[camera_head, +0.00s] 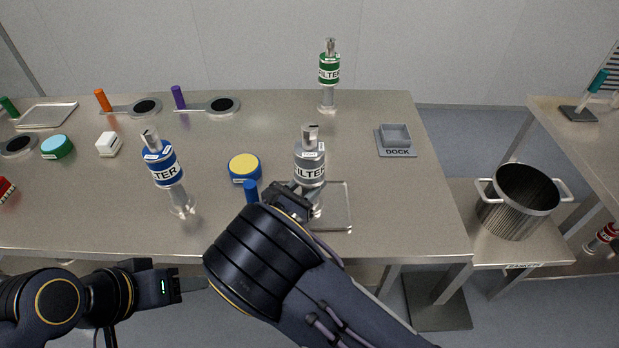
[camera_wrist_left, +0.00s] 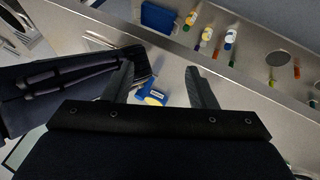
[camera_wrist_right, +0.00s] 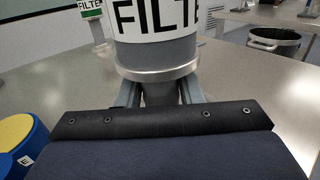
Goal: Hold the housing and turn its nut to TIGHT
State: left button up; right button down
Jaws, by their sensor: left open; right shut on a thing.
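A grey housing with a white FILTER label (camera_head: 310,172) stands upright near the table's front edge. It also shows close up in the right wrist view (camera_wrist_right: 155,50), cut off at the top. My right gripper (camera_wrist_right: 158,92) is shut on its narrow neck below the label. A metal nut-like top (camera_head: 310,134) sits on the housing; its marks are too small to read. My left gripper (camera_head: 203,284) is open and empty, in front of the table's edge and left of my right arm. Its two fingers stand apart in the left wrist view (camera_wrist_left: 162,85).
A blue FILTER housing (camera_head: 163,170) stands tilted in view at left, a green one (camera_head: 329,70) at the back. A yellow-topped blue jar (camera_head: 244,167) is close left of the grey housing. A tray (camera_head: 340,215) lies beside it. A grey DOCK (camera_head: 396,141) is at right.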

dwell(0.5)
pick_arm(q)
jog(key=n+g+h, duration=0.2)
jog(key=n+h, duration=1.2)
jog(key=n, duration=0.5)
send_near(309, 126)
jog(key=d, duration=0.2)
jog(key=w+d, duration=0.1)
jog(key=d, duration=0.5)
jog(key=shift+w+d+f, duration=0.15)
jog(key=shift+w+f, duration=0.1)
jog(key=shift+f, duration=0.1)
jog(key=shift+w+d, duration=0.2)
jog(key=shift+d, duration=0.5)
jog(key=shift+c, duration=0.3)
